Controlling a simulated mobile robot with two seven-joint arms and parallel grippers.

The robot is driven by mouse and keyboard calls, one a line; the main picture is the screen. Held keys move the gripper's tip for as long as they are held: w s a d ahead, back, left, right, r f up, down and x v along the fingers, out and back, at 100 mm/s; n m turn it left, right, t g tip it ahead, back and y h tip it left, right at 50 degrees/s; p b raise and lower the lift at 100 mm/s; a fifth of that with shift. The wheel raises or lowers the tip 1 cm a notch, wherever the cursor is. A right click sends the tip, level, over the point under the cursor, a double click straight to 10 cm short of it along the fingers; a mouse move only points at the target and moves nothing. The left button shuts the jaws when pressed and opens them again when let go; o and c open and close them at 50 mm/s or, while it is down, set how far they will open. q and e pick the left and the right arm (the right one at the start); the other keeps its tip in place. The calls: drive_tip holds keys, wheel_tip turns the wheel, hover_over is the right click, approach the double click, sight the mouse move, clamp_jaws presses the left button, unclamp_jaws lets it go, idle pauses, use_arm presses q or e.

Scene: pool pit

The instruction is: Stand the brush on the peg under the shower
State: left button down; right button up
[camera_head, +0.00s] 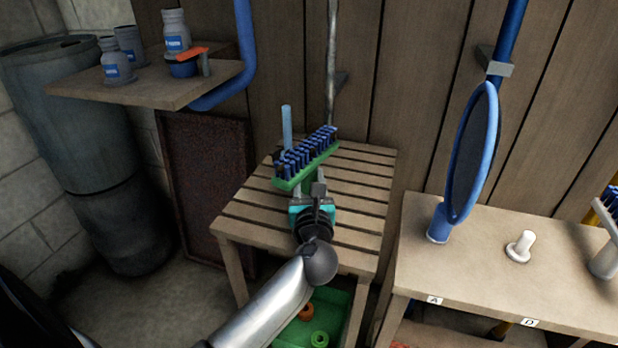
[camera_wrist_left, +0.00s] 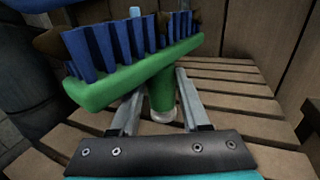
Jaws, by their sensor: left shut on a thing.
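The brush (camera_head: 306,162) has a green head with rows of dark blue bristles facing up. My left gripper (camera_head: 314,190) is shut on its short green handle, above the slatted bench. In the left wrist view the handle (camera_wrist_left: 162,92) sits between the two fingers, with a pale ring at its lower end; the green head (camera_wrist_left: 130,80) slants across above. A light blue upright peg (camera_head: 286,122) stands behind the brush; its foot is hidden. Its tip shows behind the bristles in the left wrist view (camera_wrist_left: 135,12). My right gripper is not in view.
The slatted bench (camera_head: 350,205) has bare slats around the brush. A green crate (camera_head: 337,308) is below it. The right table (camera_head: 470,265) bears a blue round-headed object (camera_head: 472,155), a white peg (camera_head: 522,246) and another bristled brush (camera_head: 609,240). A shelf (camera_head: 150,92) with jars is upper left.

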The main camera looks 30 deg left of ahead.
use_arm(q)
drive_tip(key=shift+f, duration=0.15)
idle(0.3)
drive_tip(key=shift+f, duration=0.25)
unclamp_jaws()
drive_tip(key=shift+f, duration=0.1)
idle(0.7)
drive_tip(key=shift+s+d, duration=0.1)
idle(0.3)
drive_tip(key=shift+v, duration=2.65)
drive_tip(key=shift+p+v, duration=0.3)
drive_tip(key=shift+v, duration=2.5)
